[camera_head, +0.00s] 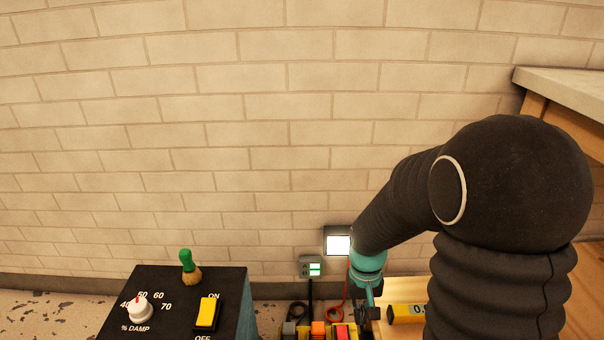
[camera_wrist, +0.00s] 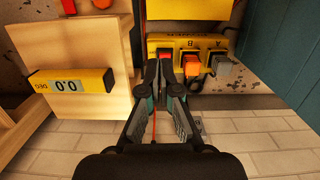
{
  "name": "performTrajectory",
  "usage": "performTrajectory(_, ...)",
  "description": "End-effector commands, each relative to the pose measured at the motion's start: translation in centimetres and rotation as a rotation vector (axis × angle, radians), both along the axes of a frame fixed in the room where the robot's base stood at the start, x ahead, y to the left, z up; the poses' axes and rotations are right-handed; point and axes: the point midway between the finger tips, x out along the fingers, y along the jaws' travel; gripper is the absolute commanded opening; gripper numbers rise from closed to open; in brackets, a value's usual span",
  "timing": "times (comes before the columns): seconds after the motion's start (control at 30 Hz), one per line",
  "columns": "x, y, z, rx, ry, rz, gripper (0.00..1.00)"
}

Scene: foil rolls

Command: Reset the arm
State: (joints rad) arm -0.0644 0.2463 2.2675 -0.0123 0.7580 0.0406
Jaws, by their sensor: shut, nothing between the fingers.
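My gripper (camera_wrist: 159,68) is shut and empty in the wrist view, its fingertips close together just in front of a red block (camera_wrist: 166,55) on a yellow unit (camera_wrist: 220,42). I cannot tell whether the tips touch it. In the head view my gripper (camera_head: 369,308) hangs low at the end of my dark arm, pointing down beside the red block (camera_head: 342,331). The bottom edge of the picture cuts off part of this area.
An orange block (camera_wrist: 191,63) and a grey block (camera_wrist: 223,70) sit beside the red one. A yellow gauge reading 0.0 (camera_wrist: 72,82) lies on a wooden surface (camera_wrist: 85,124). A black box with a yellow switch (camera_head: 207,314) stands left; a wooden table (camera_head: 570,90) stands right.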

Motion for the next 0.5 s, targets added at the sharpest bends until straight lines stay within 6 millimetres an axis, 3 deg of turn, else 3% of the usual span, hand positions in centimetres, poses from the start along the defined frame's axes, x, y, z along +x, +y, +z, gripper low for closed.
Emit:
performTrajectory(0.03, -0.7, -0.1, 2.1, 0.002, -0.022, -0.001, 0.0)
performTrajectory(0.1, -1.6, -0.3, 4.2, 0.004, -0.047, -0.001, 0.0)
performTrajectory(0.5, -7.1, -1.5, 14.5, 0.018, -0.225, -0.011, 0.0)
